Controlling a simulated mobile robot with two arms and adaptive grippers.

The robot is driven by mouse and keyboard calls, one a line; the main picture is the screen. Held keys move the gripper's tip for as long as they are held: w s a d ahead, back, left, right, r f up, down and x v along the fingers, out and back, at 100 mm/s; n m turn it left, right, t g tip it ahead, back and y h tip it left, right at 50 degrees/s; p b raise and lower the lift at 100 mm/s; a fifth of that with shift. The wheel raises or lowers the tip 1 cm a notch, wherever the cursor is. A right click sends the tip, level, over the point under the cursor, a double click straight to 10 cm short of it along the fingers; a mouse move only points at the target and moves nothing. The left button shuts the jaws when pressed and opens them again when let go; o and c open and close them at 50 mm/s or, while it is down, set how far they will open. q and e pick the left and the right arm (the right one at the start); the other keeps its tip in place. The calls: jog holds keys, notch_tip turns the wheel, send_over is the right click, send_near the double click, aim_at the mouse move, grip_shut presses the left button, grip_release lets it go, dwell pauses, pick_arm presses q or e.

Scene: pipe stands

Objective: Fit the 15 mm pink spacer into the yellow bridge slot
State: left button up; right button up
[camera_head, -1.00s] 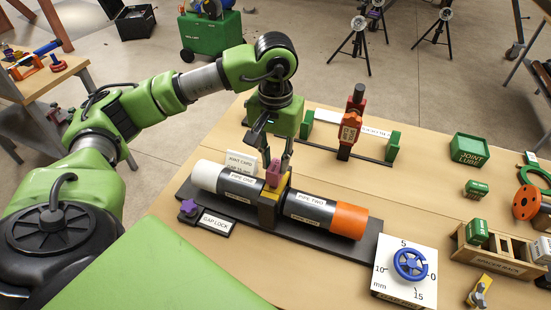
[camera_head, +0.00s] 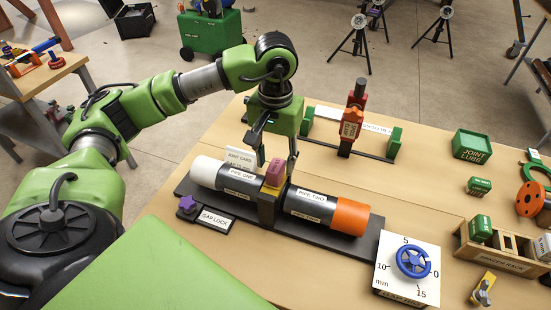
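The pink spacer (camera_head: 275,171) stands upright at the yellow bridge (camera_head: 273,189), between PIPE ONE (camera_head: 237,183) and PIPE TWO (camera_head: 311,204). I cannot tell how deep it sits in the slot. My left gripper (camera_head: 275,158) is over the bridge from behind, its fingers spread on either side of the spacer. A gap shows between the spacer and the fingers, so it is open. My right gripper is not in view.
The pipes lie on a dark base with a purple-knobbed GAP LOCK (camera_head: 215,220) at its left. A blue handwheel (camera_head: 412,261) on a mm dial plate is at right front. A red-orange tool (camera_head: 351,127) stands behind. A spacer rack (camera_head: 497,257) is at far right.

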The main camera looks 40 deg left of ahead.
pick_arm(q)
jog(key=shift+r+p, duration=1.3)
jog(key=shift+r, duration=1.15)
notch_tip(320, 180, up, 12)
